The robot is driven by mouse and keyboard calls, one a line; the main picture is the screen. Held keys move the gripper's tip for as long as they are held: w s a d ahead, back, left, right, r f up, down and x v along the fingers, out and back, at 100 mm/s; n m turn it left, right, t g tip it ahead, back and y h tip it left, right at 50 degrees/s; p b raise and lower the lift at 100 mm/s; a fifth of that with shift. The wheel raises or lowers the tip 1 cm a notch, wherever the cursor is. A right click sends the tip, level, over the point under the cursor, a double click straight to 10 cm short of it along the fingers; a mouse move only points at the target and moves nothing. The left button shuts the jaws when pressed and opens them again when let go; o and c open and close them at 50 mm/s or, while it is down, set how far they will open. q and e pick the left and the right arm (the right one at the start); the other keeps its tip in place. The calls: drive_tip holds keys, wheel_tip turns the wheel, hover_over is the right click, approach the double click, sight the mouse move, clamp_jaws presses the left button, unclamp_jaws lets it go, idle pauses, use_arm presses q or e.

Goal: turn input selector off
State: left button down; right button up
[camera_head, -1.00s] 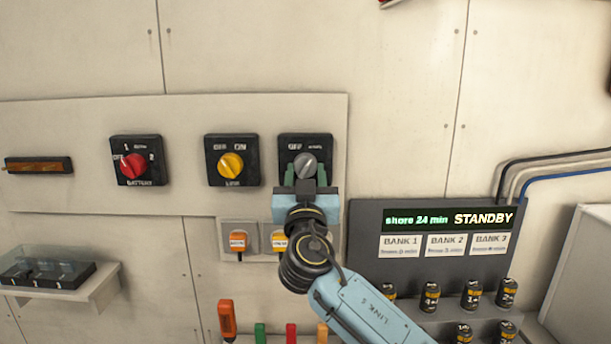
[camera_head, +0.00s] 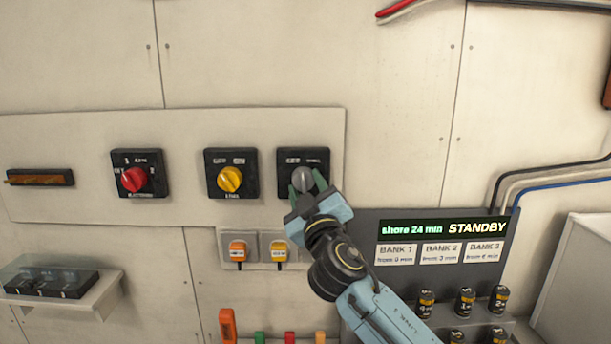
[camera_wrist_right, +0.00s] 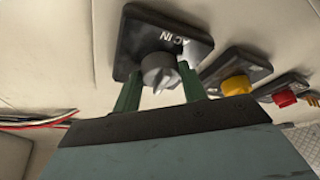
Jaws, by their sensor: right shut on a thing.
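The input selector is the black square switch plate (camera_head: 318,158) at the right end of the wall panel, with a grey round knob (camera_head: 302,177). In the right wrist view its plate (camera_wrist_right: 195,42) reads "AC IN", and the grey knob (camera_wrist_right: 158,68) sits between the fingers. My right gripper (camera_head: 306,183) is shut on this knob, one green finger on each side, and is tilted, its fingers leaning up-left. The fingers also show in the wrist view (camera_wrist_right: 159,90). The knob's exact pointing direction is hard to tell. My left gripper is not in view.
A yellow-knob switch (camera_head: 229,179) and a red-knob switch (camera_head: 134,180) sit to the left on the same panel. Orange and yellow plugs sit in sockets (camera_head: 258,236) below. A display (camera_head: 445,228) reading "STANDBY" is at the right of my arm, with several batteries below.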

drive_tip(key=n+p, duration=0.1)
drive_tip(key=n+g+p, duration=0.1)
drive_tip(key=n+p, duration=0.1)
drive_tip(key=n+y+p, duration=0.1)
drive_tip(key=p, duration=0.1)
drive_tip(key=shift+d+r+n, duration=0.2)
drive_tip(key=shift+r+n, duration=0.15)
drive_tip(key=shift+n, duration=0.05)
drive_tip(key=shift+f+n+g+y+p, duration=0.15)
drive_tip(key=shift+n+g+y+p, duration=0.3)
drive_tip(key=shift+n+p, duration=0.45)
drive_tip(key=o, duration=1)
drive_tip(key=shift+s, duration=0.1)
drive_tip(key=b+v, duration=0.2)
drive_tip(key=v, duration=1.1)
drive_tip(key=shift+s, duration=0.15)
